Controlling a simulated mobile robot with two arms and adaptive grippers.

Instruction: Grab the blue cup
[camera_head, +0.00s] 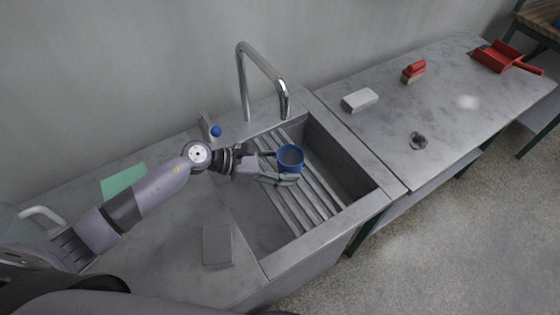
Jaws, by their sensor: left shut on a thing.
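The blue cup (290,158) is above the slatted rack in the sink, its open top facing up. I cannot tell whether it touches the slats. My left gripper (283,167) comes in from the left and is shut on the cup, with a finger on either side of it. The cup's lower part is partly hidden by the near finger. My right gripper does not show.
The sink (355,180) has a slatted rack (317,192) across it and a tall chrome tap (243,75) behind. A white block (360,100), a red-topped brush (414,70) and a red dustpan (500,58) lie on the right counter. A grey block (217,245) and green cloth (124,182) lie left.

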